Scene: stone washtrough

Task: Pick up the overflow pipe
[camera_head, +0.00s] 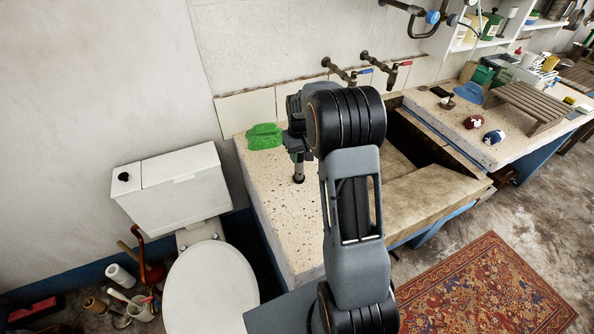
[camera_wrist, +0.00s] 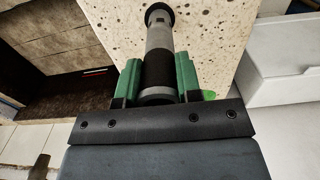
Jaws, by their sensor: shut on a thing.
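The overflow pipe (camera_wrist: 158,42) is a grey tube with a black band and a dark flared end. In the wrist view it runs up the picture between the green fingers of my gripper (camera_wrist: 158,80), which is shut on it. In the head view the lower part of the pipe (camera_head: 299,169) shows below my gripper (camera_head: 297,150), upright over the speckled stone counter left of the basin. I cannot tell whether its dark end touches the stone. My arm hides part of the counter and basin.
A green cloth (camera_head: 264,137) lies on the counter near the wall. Two taps (camera_head: 345,76) stick out above the basin (camera_head: 432,192). A toilet (camera_head: 205,280) stands at left. A wooden rack (camera_head: 530,101) and small items stand on the right counter.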

